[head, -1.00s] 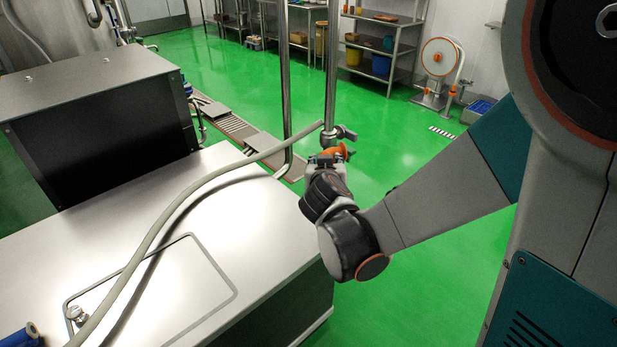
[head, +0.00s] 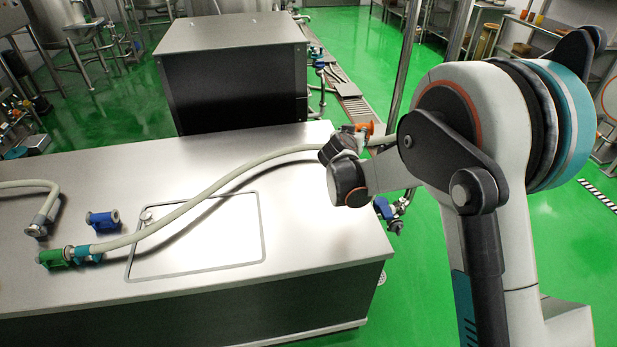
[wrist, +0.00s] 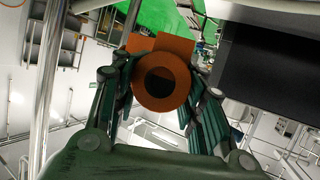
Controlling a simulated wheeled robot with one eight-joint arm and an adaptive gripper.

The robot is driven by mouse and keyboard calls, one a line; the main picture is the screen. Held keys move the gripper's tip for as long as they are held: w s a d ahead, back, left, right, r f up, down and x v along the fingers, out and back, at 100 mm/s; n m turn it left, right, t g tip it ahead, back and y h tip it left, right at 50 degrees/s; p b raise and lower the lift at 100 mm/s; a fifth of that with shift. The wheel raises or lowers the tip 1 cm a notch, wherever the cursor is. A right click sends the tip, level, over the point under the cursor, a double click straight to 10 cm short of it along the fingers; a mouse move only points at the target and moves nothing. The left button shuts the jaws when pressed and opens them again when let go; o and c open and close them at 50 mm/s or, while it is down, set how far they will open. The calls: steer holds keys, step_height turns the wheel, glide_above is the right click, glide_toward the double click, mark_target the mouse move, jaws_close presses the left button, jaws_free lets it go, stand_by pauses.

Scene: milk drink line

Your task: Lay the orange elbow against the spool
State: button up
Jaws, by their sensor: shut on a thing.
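The orange elbow (wrist: 162,48) is between the fingers of my gripper (head: 347,138), with its round open end facing the wrist camera. In the head view the elbow (head: 367,128) shows as a small orange piece at the gripper, above the counter's back right corner. My gripper is shut on it. A short blue flanged piece (head: 103,220), which may be the spool, lies on the left of the counter, far from my gripper. Its exact shape is hard to make out.
A long pale hose (head: 215,187) crosses the counter (head: 320,255) and passes behind my gripper. A green fitting (head: 55,258) with a teal clamp ends it, beside the blue piece. Another hose end (head: 38,226) lies at left. A dark box (head: 235,90) stands behind.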

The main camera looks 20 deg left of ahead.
steer(key=shift+n+y, duration=0.7)
steer(key=a+f, duration=0.1)
steer(key=a, duration=0.4)
steer(key=a+f, duration=0.2)
steer(key=a, duration=0.3)
steer(key=a+f, duration=0.1)
steer(key=a, duration=0.4)
steer(key=shift+f, duration=0.2)
steer(key=b, duration=0.5)
glide_above(307, 191)
step_height(307, 191, down, 15)
steer(key=shift+a+f, duration=0.1)
steer(key=shift+f+b, duration=0.95)
steer(key=shift+f, duration=1.55)
steer(key=shift+r, duration=0.1)
steer(key=o, duration=1.3)
